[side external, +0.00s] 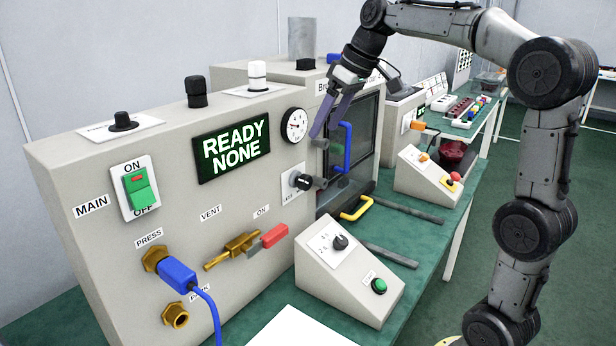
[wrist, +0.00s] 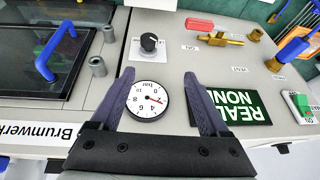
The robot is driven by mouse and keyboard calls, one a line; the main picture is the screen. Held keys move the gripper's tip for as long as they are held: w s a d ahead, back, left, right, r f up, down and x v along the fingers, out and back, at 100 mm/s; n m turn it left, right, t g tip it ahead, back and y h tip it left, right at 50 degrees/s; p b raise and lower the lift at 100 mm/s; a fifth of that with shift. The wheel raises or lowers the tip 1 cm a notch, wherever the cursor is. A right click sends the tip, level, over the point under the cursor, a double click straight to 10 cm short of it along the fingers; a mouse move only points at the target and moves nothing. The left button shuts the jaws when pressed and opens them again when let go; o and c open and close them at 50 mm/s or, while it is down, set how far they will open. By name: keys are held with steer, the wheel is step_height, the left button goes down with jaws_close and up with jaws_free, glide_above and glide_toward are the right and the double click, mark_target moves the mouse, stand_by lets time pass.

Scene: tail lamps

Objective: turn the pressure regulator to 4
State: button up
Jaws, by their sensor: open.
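A round pressure gauge (side external: 295,125) marked bar is on the grey panel; it also shows upside down between my fingers in the wrist view (wrist: 148,99), with a red needle. A black knob (side external: 304,183) on a white plate sits below the gauge; in the wrist view the knob (wrist: 149,42) is just beyond my fingertips. Its plate lettering is too small to read, so I cannot tell whether it is the regulator. My gripper (side external: 323,132) is open and empty, in front of the panel to the right of the gauge. The wrist view shows its spread fingers (wrist: 158,75) apart from the knob.
A display (side external: 232,147) reads READY NONE. A green switch (side external: 139,187), red-handled valve (side external: 270,237) and blue plug (side external: 178,274) are on the panel. Knobs stand on top. A glazed door with a blue handle (side external: 347,148) and grey posts jut out to the right.

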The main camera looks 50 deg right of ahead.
mark_target(308, 176)
steer(key=shift+m, duration=0.3)
steer(key=x, duration=0.5)
steer(key=d+x, duration=0.1)
steer(key=x, duration=0.4)
steer(key=d+x, duration=0.1)
steer(key=x, duration=0.4)
steer(key=shift+s+d+f, duration=0.15)
steer(key=shift+d+f, duration=0.1)
steer(key=shift+f, duration=0.3)
jaws_close()
